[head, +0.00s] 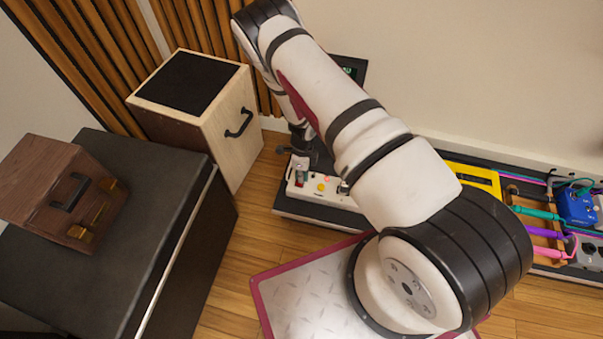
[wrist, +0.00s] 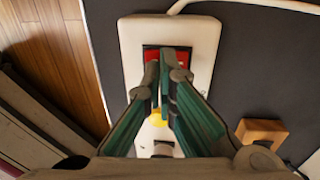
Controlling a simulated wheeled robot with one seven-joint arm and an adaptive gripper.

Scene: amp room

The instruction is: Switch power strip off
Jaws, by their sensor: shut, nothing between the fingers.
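The white power strip (head: 335,195) lies on a dark board on the floor, mostly in the open, with my arm reaching over it. In the wrist view the strip (wrist: 203,38) runs up the picture under my fingers. Its red switch (wrist: 151,54) sits in a dark frame near the strip's top end, partly covered by my fingertips. My gripper (wrist: 171,62) is shut and empty, its tips over the red switch. I cannot tell whether they touch it. In the head view my gripper (head: 301,172) is at the strip's left end. A yellow round part (wrist: 157,117) shows between the fingers.
A wooden box (head: 232,130) with a black handle stands left of the strip. A dark cabinet (head: 190,215) holds a brown case (head: 45,190). A blue pedal (head: 577,206) and coloured cables lie right. A small wooden block (wrist: 262,132) sits beside the strip.

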